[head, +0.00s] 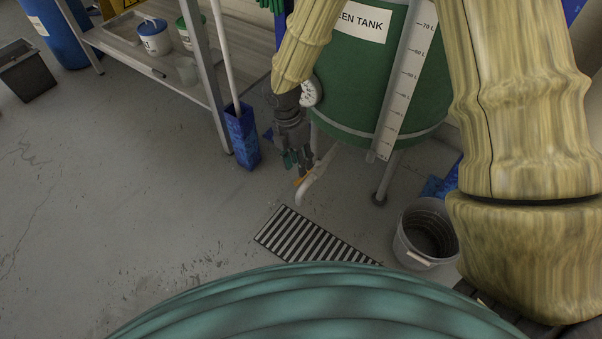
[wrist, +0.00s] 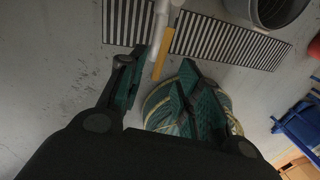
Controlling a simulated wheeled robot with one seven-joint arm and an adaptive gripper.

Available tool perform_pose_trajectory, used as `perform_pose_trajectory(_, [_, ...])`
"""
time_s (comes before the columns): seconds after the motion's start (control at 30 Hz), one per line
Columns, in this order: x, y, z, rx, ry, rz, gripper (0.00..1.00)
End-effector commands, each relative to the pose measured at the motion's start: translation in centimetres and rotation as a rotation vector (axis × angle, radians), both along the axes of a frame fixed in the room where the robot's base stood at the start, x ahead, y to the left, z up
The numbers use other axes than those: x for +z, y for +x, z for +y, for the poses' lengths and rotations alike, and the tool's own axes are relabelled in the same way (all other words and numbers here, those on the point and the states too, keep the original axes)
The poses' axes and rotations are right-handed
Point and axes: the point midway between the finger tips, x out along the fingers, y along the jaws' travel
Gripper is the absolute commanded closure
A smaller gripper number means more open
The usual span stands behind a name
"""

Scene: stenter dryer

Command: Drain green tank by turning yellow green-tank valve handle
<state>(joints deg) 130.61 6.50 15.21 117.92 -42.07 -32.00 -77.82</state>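The green tank (head: 355,85), with a white label and a litre scale, stands on legs at the top of the head view. A white outlet pipe (head: 318,178) comes out below it and bends down. The yellow valve handle (head: 299,181) is on this pipe, partly hidden by my gripper (head: 296,160). In the wrist view the yellow handle (wrist: 162,58) hangs along the white pipe (wrist: 164,14). My gripper (wrist: 156,66) is open, its fingers on either side of the handle in the picture. I see no clear contact, and the depth between them is hard to tell.
A striped floor drain (head: 312,240) lies in front of the tank. A grey bucket (head: 410,250) stands right of it. A blue square holder (head: 242,138) with a white pole stands by the metal table (head: 165,75) at left. The floor at left is mostly clear.

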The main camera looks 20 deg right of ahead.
Motion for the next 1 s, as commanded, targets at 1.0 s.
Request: perform_pose_trajectory(1.0, [-4.1, -0.7, -0.6, -0.004, 0.001, -0.001, 1.00])
